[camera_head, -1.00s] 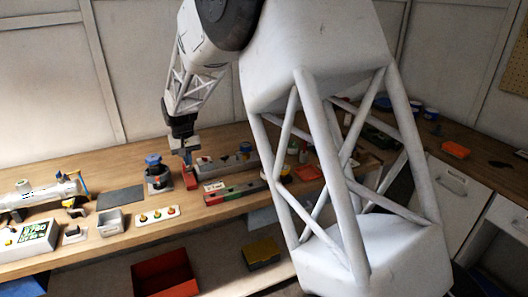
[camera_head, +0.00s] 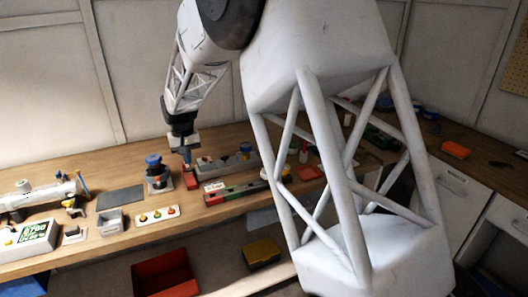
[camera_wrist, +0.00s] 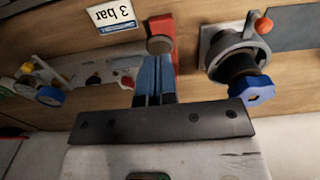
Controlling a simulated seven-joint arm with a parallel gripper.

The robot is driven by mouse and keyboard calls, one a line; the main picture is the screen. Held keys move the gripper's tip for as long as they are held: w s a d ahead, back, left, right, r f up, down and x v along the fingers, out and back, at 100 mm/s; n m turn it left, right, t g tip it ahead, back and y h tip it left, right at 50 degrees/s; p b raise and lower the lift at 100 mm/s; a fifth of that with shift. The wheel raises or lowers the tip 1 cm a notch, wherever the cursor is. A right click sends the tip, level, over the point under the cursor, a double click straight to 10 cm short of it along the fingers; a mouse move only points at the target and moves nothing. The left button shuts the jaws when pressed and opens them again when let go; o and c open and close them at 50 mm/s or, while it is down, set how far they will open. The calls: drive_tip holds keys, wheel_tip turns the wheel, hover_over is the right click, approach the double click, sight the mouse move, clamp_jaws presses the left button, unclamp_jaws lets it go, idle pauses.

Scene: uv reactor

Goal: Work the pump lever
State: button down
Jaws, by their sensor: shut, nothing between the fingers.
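My gripper (camera_wrist: 153,82) is shut and empty, its blue fingertips pointing down at the bench. In the wrist view the tips are right by a red part (camera_wrist: 162,28) with a round brown knob (camera_wrist: 160,45) at its near end. This may be the pump lever, but I cannot tell for sure. Whether the fingers touch it is unclear. In the head view the gripper (camera_head: 187,158) is just above the red part (camera_head: 190,180), which it partly hides, between the blue-knobbed valve unit (camera_head: 157,172) and a grey manifold (camera_head: 224,165).
The valve's blue knob (camera_wrist: 258,90) and an orange-tipped handle (camera_wrist: 263,24) stand close right of my fingers in the wrist view. A "3 bar" card (camera_wrist: 116,15) lies to the left. In the head view a button panel (camera_head: 148,221) and grey tray (camera_head: 111,231) sit farther left.

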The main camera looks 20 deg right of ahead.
sight(189, 168)
drive_tip(key=shift+f, duration=0.5)
drive_tip(key=shift+f, duration=2.25)
drive_tip(key=shift+r, duration=2.75)
drive_tip(key=shift+f, duration=0.25)
drive_tip(key=shift+f, duration=0.35)
